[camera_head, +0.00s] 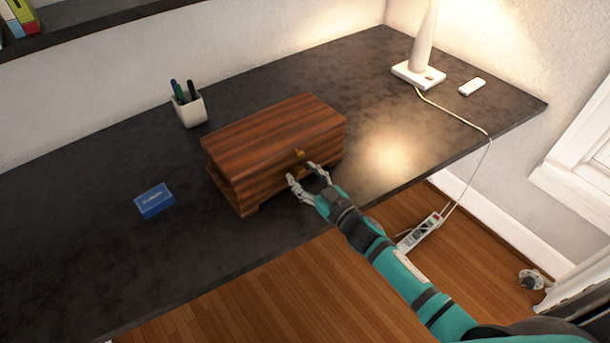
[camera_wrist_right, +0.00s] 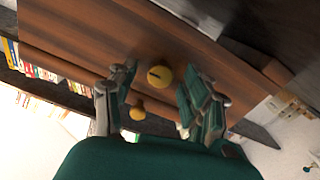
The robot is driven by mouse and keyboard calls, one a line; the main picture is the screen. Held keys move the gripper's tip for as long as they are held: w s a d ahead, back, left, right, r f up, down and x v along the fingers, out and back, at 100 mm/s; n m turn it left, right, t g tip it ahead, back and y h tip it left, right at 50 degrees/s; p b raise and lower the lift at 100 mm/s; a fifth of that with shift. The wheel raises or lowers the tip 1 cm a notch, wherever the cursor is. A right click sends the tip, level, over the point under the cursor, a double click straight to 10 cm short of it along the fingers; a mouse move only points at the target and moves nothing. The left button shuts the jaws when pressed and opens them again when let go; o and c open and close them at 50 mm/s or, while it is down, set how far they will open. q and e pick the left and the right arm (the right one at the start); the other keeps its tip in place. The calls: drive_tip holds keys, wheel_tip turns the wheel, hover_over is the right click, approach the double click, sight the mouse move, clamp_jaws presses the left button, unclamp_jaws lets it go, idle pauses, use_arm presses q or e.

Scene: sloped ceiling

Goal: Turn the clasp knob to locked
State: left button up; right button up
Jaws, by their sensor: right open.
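A striped brown wooden box (camera_head: 270,140) stands closed on the dark desk. Its front bears a brass piece (camera_head: 299,153) near the upper edge, with more brass just below, partly hidden by my gripper. In the right wrist view a round brass knob (camera_wrist_right: 159,76) with a dark slot-like mark sits on the wood, and a second, smaller brass knob (camera_wrist_right: 137,113) shows nearer to my palm. My right gripper (camera_head: 300,173) is open at the box front, its fingers on either side of the knob; contact cannot be told. My left gripper is out of view.
A small blue box (camera_head: 154,201) and a white pen cup (camera_head: 189,108) are on the desk (camera_head: 90,250) to the left. A white lamp base (camera_head: 418,74) and a small white remote (camera_head: 472,87) are at the back right. A power strip (camera_head: 420,231) lies below the desk's right side.

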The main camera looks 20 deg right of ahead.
clamp_jaws()
idle(0.3)
drive_tip(key=shift+n, duration=0.3)
drive_tip(key=n, duration=0.3)
drive_tip(key=shift+n, duration=0.3)
drive_tip(key=n+b, duration=0.1)
drive_tip(key=n, duration=0.3)
drive_tip(key=shift+f+n, duration=0.1)
drive_tip(key=shift+n, duration=0.2)
drive_tip(key=n+b, duration=0.1)
drive_tip(key=n, duration=0.4)
drive_tip(key=shift+b, duration=0.3)
drive_tip(key=shift+n+b, duration=0.45)
drive_tip(key=shift+n, duration=1.65)
